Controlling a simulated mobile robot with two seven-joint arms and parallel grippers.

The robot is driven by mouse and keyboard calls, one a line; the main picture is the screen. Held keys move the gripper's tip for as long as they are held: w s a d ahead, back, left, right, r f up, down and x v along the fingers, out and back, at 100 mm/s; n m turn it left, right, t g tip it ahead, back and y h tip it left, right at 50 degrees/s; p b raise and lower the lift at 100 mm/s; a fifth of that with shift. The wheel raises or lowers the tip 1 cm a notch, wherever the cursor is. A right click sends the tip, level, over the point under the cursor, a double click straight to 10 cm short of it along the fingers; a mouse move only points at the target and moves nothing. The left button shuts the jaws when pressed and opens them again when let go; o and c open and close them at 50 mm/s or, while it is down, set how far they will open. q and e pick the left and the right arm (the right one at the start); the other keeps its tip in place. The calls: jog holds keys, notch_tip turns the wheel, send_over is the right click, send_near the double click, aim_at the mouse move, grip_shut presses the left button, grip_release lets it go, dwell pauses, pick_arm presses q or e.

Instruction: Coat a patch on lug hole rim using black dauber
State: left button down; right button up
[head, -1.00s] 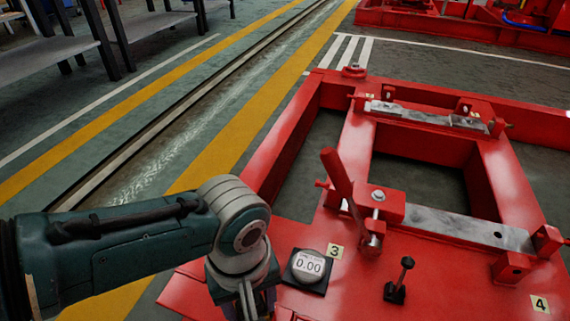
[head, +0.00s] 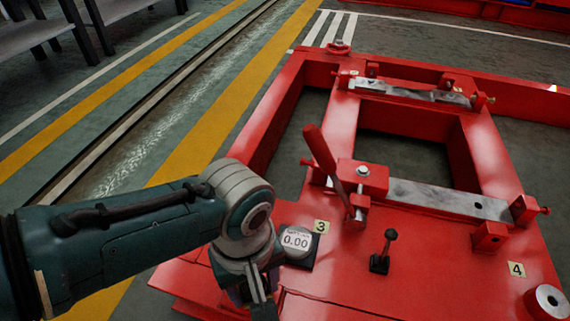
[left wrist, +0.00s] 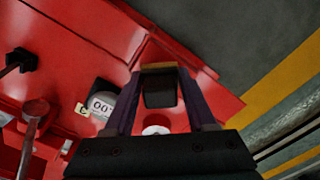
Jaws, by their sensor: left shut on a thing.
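My left gripper (head: 262,300) is at the bottom of the head view, beside the dial gauge and above the near part of the red frame (head: 345,285). In the left wrist view its purple-sided fingers (left wrist: 160,92) are shut on a black block with a tan edge, which seems to be the black dauber (left wrist: 160,93). A white round spot (left wrist: 156,130) shows below the fingers in the wrist view; I cannot tell whether it is the lug hole rim. A red lug (head: 340,47) stands at the frame's far edge, its hole unclear. My right gripper is not in view.
A black knobbed post (head: 384,252), a raised red lever (head: 325,165) and a silver ring (head: 548,300) stand on the frame. Floor with yellow lines (head: 190,165) lies left of it.

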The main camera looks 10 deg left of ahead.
pick_arm(q)
jog(key=shift+a, duration=0.75)
jog(key=shift+a+f, duration=0.2)
jog(key=shift+a, duration=0.15)
jog(key=shift+r+p, duration=0.1)
jog(key=shift+p, duration=0.3)
jog(key=shift+d+r, duration=0.1)
jog(key=shift+d, duration=0.95)
jog(key=shift+d, duration=0.1)
